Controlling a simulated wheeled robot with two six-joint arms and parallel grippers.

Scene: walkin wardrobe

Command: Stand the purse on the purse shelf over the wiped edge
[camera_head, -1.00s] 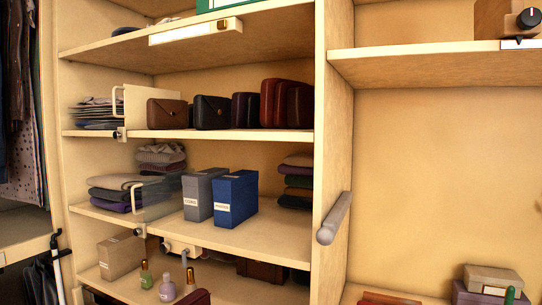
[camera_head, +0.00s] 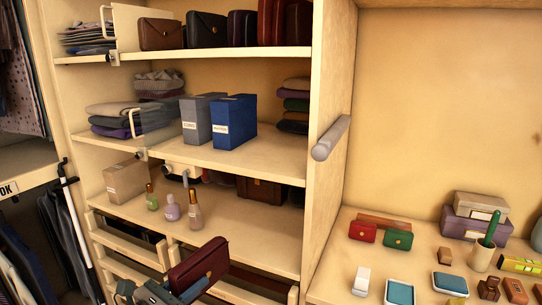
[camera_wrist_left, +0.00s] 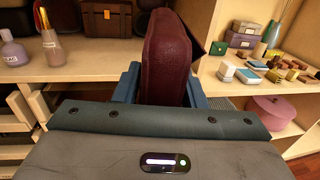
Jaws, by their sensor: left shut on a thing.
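My left gripper (camera_head: 178,288) is shut on a dark red purse (camera_head: 198,263), low in front of the wardrobe's lower shelf. In the left wrist view the purse (camera_wrist_left: 167,58) stands up between the two blue-grey fingers (camera_wrist_left: 160,88). The purse shelf (camera_head: 240,52) is high in the head view, with its front edge in sight. On it stand a brown purse (camera_head: 162,34), a black purse (camera_head: 206,30) and dark red bags (camera_head: 285,22). I cannot make out which part of the edge is wiped. My right gripper is out of view.
Below are a shelf with grey and blue boxes (camera_head: 232,122) and folded clothes, then one with bottles (camera_head: 172,208) and a box (camera_head: 126,180). A grey rod (camera_head: 331,138) juts from the upright panel. Small boxes and purses lie on the right counter (camera_head: 335,235).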

